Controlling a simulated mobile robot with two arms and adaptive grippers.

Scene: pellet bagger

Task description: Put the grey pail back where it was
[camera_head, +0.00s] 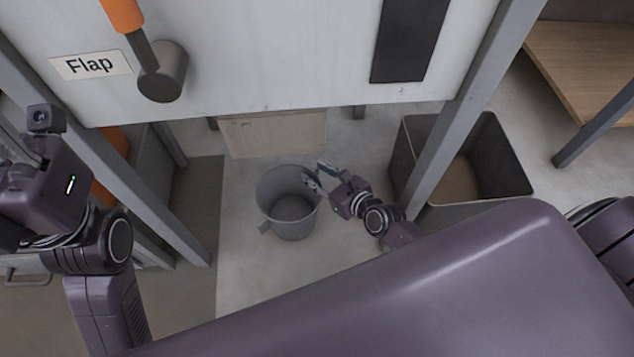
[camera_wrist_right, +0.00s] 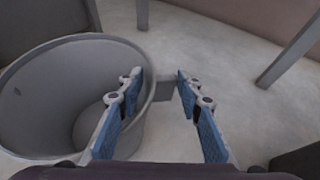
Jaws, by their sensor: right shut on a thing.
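The grey pail (camera_head: 290,222) stands open and empty under the flap panel in the head view, with a small tab on its left side. It also shows at the left of the right wrist view (camera_wrist_right: 60,105). My right gripper (camera_head: 314,176) is at the pail's right rim.
The panel marked "Flap" (camera_head: 240,55) hangs above, with a grey knob (camera_head: 163,75) and an orange handle (camera_head: 122,12). Grey frame legs (camera_head: 445,140) stand either side. A dark open bin (camera_head: 510,165) is at the right. A tan board (camera_head: 275,135) is behind the pail.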

